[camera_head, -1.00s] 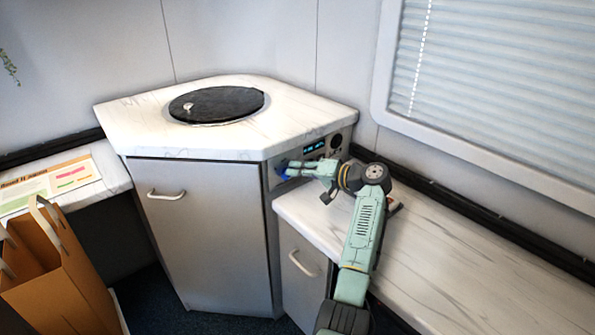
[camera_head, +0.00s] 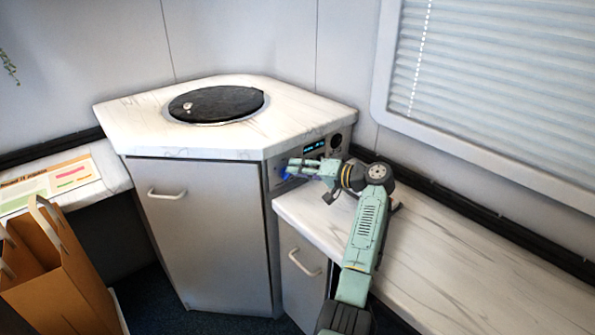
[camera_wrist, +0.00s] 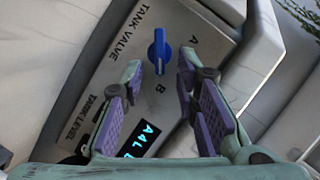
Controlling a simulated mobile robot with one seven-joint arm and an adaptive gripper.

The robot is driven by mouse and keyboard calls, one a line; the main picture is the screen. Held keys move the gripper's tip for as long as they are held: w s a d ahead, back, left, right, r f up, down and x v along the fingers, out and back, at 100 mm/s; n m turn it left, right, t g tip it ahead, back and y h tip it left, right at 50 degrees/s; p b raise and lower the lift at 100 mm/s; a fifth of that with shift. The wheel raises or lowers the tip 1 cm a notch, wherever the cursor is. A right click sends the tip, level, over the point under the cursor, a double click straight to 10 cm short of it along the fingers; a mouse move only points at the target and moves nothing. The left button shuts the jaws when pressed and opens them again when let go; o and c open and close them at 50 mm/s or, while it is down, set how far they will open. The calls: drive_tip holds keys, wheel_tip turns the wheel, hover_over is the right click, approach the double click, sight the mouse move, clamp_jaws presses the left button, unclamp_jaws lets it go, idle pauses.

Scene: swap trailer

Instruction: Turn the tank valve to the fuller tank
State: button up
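The blue tank valve knob (camera_wrist: 159,52) sits on a grey panel (camera_wrist: 110,52) marked TANK VALVE. In the wrist view its handle runs up and down, with its lower end towards the letter B; the letter A is to its right. A lit display (camera_wrist: 142,138) reads "A4L" and part of a B line; the rest is hidden by my gripper. My gripper (camera_wrist: 159,72) is open, its fingers on either side of the knob and apart from it. In the head view my gripper (camera_head: 291,166) is at the cabinet's side panel and covers most of the knob.
The corner cabinet (camera_head: 205,225) has a marble top with a round black lid (camera_head: 216,104). A marble counter (camera_head: 470,270) runs right beneath a window blind (camera_head: 500,85). A paper bag (camera_head: 60,275) and a printed sheet (camera_head: 50,183) are at left.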

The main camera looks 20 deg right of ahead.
drive_tip(key=v, duration=1.1)
